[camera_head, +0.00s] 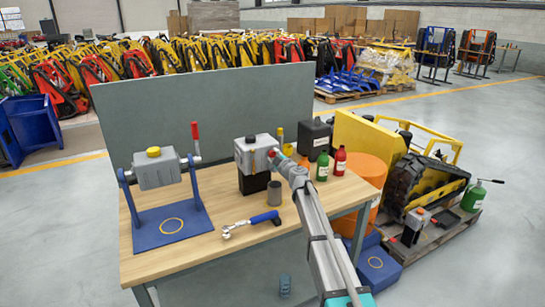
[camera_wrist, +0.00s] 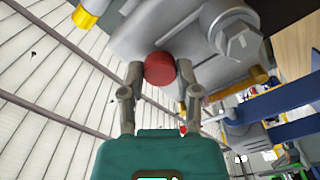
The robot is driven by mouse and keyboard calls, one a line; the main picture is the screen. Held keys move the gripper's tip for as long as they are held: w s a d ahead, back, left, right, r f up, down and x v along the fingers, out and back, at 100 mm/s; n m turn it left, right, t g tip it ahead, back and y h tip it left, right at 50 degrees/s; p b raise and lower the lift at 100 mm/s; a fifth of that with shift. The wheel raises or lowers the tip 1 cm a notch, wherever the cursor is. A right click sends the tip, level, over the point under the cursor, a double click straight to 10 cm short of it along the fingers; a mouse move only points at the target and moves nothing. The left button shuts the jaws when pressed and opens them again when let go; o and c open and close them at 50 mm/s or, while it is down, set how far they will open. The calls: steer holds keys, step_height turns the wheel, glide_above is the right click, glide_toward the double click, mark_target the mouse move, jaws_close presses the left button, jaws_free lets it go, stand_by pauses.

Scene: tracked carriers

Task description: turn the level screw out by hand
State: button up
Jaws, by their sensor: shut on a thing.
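I take this to be the level screw. My gripper's two fingers (camera_wrist: 161,80) are shut on it from both sides. The screw's thread is hidden. A large grey hex plug (camera_wrist: 237,42) is to its right, and the yellow cap (camera_wrist: 88,14) shows at upper left.
A second grey housing (camera_head: 157,170) hangs in a blue stand (camera_head: 172,224) on the left. Green (camera_head: 322,167) and red (camera_head: 340,162) bottles stand right. The bench's front is mostly clear.

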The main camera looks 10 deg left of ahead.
steer(key=shift+a+n, duration=0.15)
steer(key=shift+n, duration=1.85)
steer(key=o, duration=0.9)
steer(key=m, duration=0.7)
steer(key=shift+m, duration=1.4)
